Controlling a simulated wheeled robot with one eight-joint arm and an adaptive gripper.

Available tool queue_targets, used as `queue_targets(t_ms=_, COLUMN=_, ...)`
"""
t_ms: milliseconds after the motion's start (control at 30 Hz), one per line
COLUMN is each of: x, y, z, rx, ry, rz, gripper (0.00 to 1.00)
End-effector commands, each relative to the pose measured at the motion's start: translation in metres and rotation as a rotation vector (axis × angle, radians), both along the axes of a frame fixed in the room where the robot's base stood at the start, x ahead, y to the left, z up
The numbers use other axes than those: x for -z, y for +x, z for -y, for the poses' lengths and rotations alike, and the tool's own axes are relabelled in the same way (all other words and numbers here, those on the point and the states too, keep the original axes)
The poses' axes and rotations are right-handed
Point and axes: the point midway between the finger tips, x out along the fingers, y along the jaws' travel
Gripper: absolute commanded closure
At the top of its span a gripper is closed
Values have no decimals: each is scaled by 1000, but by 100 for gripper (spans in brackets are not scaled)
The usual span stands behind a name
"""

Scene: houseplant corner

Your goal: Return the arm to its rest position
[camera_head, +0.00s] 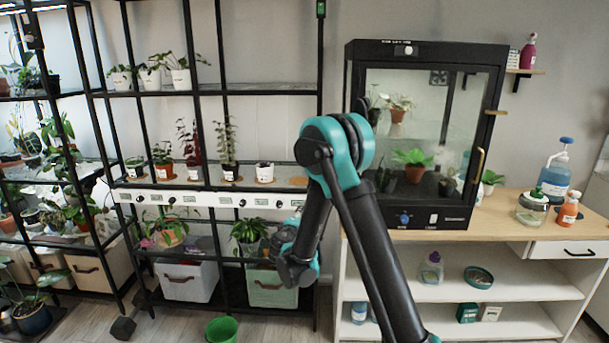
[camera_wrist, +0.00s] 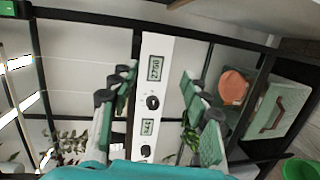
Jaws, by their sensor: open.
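My arm (camera_head: 340,200) rises in front of the shelf and the glass cabinet, bent at a teal elbow, with its wrist end hanging low in front of the shelf in the head view. In the wrist view my gripper (camera_wrist: 158,105) is open, its two green-and-grey fingers wide apart with nothing between them. Behind the fingers is the shelf's white control strip (camera_wrist: 152,85) with small displays and black knobs. The fingertips cannot be made out in the head view.
The black shelf (camera_head: 215,90) holds several potted plants. A glass cabinet (camera_head: 425,55) stands on the wooden bench (camera_head: 500,222), with bottles to its right. A green bucket (camera_head: 221,330) and storage boxes (camera_head: 187,282) are below. An orange saucer (camera_wrist: 233,86) lies near my right-hand finger in the wrist view.

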Motion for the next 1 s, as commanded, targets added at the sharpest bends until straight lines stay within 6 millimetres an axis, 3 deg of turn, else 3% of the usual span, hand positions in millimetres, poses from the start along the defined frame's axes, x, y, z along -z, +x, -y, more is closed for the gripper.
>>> queue_targets(t_ms=33, x=-7, y=-7, z=27, rx=46, ry=49, rz=-31, gripper=53)
queue_targets(t_ms=200, x=-16, y=-38, z=100, rx=186, ry=221, rz=-137, gripper=53)
queue_targets(t_ms=367, x=-17, y=-81, z=157, rx=315, ry=384, rz=-231, gripper=53)
queue_targets(t_ms=500, x=-13, y=-128, z=197, rx=424, ry=529, rz=-311, gripper=53)
queue_targets(t_ms=733, x=1, y=-215, z=238, rx=590, ry=775, rz=-436, gripper=53)
queue_targets(t_ms=1000, x=26, y=-322, z=248, rx=755, ry=1069, rz=-576, gripper=53)
